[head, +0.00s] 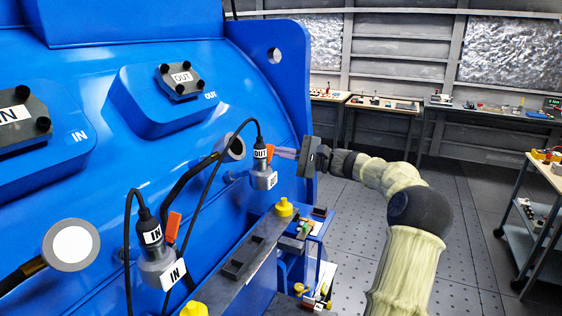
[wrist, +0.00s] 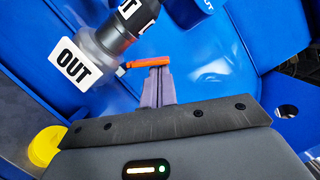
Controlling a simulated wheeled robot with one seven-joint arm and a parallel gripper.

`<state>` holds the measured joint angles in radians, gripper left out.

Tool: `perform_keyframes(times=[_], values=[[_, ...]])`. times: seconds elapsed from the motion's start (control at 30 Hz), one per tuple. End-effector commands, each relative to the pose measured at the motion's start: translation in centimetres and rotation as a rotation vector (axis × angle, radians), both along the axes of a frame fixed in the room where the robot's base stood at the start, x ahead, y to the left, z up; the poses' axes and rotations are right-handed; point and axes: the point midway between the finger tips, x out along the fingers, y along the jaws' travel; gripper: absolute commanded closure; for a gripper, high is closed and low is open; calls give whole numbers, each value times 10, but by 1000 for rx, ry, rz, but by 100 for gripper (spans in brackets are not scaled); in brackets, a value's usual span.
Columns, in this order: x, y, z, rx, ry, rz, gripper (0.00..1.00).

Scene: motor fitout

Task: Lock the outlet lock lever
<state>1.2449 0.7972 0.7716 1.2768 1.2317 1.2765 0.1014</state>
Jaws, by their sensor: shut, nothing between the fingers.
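The outlet connector (head: 262,178) with its OUT tag sits on the blue housing. It also shows in the wrist view (wrist: 95,48), with a black plug and cable in it. The orange outlet lock lever (head: 270,151) stands on the connector's right side. In the wrist view the lever (wrist: 148,62) lies across the picture just beyond my fingertips. My gripper (head: 284,153) is shut and empty, with its fingertips (wrist: 158,72) at the lever. I cannot tell whether they touch it.
The inlet connector (head: 160,265) with its own orange lever (head: 173,227) is at lower left. A grey ledge (head: 245,250) with yellow knobs (head: 284,207) runs below the outlet. Loose cables hang between the connectors. Open floor (head: 465,215) lies to the right.

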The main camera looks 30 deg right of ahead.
Motion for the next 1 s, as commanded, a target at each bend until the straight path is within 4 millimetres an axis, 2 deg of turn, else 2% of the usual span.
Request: perform_keyframes(times=[0.27,0.53,0.6,1.0], values=[[3,-4,-1,3,1,1,100],[16,-25,-18,4,-1,9,100],[4,-36,-26,-1,-2,4,100],[-49,-84,-34,0,-1,8,100]])
